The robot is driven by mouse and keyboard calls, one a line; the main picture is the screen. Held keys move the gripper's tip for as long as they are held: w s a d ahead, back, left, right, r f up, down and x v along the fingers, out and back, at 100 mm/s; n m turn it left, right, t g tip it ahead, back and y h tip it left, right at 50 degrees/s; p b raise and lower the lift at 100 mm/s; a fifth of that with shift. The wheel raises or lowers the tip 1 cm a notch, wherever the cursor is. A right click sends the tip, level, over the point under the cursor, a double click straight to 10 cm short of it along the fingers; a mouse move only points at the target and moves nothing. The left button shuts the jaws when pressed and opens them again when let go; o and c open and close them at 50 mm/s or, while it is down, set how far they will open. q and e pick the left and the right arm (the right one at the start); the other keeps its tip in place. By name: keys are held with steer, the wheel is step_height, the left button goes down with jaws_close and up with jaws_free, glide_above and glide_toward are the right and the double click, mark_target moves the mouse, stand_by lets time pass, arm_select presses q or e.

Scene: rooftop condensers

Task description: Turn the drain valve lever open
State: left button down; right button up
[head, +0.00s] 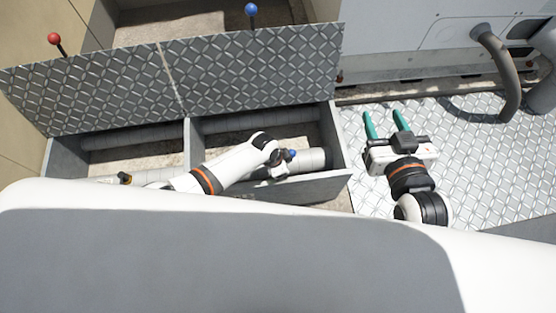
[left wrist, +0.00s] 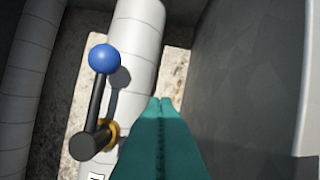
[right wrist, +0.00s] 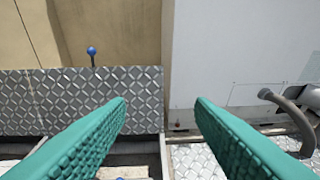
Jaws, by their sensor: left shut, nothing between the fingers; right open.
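A valve lever with a blue ball knob (left wrist: 103,58) and a black arm (left wrist: 97,105) sits at a brass collar (left wrist: 110,132) on a pale wrapped pipe (left wrist: 140,35). Its blue knob also shows in the head view (head: 292,153), in the right compartment of the open trench. My left gripper (left wrist: 161,100) is shut and empty, just right of the lever in its wrist view and apart from the knob. Its fingers are hidden in the head view. My right gripper (head: 385,116) is open and empty above the metal plate floor; its fingers also show in the right wrist view (right wrist: 160,100).
Raised diamond-plate covers (head: 250,65) stand behind the trench, with a red-knobbed rod (head: 55,40) and a blue-knobbed rod (head: 251,10). A divider (head: 187,142) separates the compartments. A grey cabinet (head: 400,35) and bent hose (head: 500,70) stand at right.

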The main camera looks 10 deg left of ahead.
arm_select(q)
step_height(320, 180, up, 9)
steer(key=s+p, duration=0.2)
steer(key=p, duration=0.3)
steer(key=shift+s+a+f, duration=0.15)
steer(key=shift+s+a, duration=0.1)
steer(key=shift+a, duration=0.15)
arm_select(e)
steer(key=s+d+f+g+h, duration=0.1)
steer(key=s+d+f+g, duration=0.1)
steer(key=s+f+g, duration=0.2)
steer(key=s+d+f+g+h, duration=0.2)
steer(key=s+d+f+g, duration=0.1)
steer(key=s+g, duration=0.4)
steer(key=s+f, duration=0.1)
steer(key=s, duration=0.2)
steer(key=shift+d+f+m, duration=0.2)
steer(key=shift+f+m, duration=0.1)
steer(key=shift+w, duration=0.1)
